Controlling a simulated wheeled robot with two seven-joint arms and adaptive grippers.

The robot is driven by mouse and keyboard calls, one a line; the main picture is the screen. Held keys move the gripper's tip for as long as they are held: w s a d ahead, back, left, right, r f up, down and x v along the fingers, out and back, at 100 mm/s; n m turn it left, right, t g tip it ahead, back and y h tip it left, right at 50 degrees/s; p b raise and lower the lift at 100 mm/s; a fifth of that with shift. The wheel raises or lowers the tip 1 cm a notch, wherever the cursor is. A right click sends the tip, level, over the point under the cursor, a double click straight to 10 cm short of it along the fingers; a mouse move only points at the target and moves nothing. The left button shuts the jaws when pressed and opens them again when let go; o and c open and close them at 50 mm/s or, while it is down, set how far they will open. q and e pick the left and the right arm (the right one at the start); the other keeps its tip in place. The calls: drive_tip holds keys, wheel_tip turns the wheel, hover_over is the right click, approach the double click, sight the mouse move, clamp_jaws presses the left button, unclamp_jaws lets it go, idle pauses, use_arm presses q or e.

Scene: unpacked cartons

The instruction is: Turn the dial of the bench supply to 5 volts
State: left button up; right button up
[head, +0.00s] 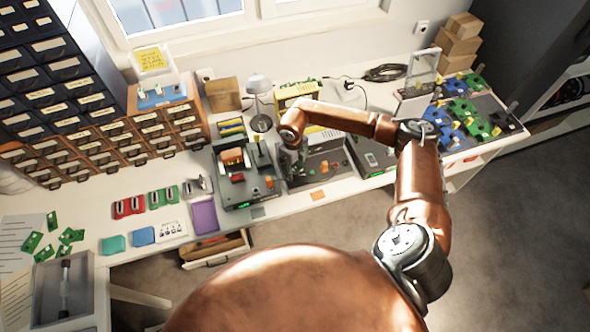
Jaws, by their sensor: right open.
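A dark box-shaped instrument (233,188) with a small green lit readout on its front edge stands on the bench, left of my right gripper. It looks like the bench supply; a small orange part sits at its right side. I cannot make out a dial or read the readout at this size. My right gripper (292,166) points down over the left part of a dark flat unit (325,168), just right of that instrument. It is open, and nothing shows between its fingers. I cannot tell whether it touches anything. My left gripper is not in view.
Drawer cabinets (100,150) stand at the left, and a lamp (259,90) stands behind the instruments. Green and blue boards lie on a rack (508,122) at the right. A purple pad (205,216) lies near the front edge. An open drawer (215,250) sticks out below.

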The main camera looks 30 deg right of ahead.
sight(294, 173)
wheel_tip(294, 173, up, 10)
drive_tip(key=shift+a+r, duration=0.2)
drive_tip(key=shift+a, duration=0.05)
drive_tip(key=shift+s, duration=0.1)
idle(0.4)
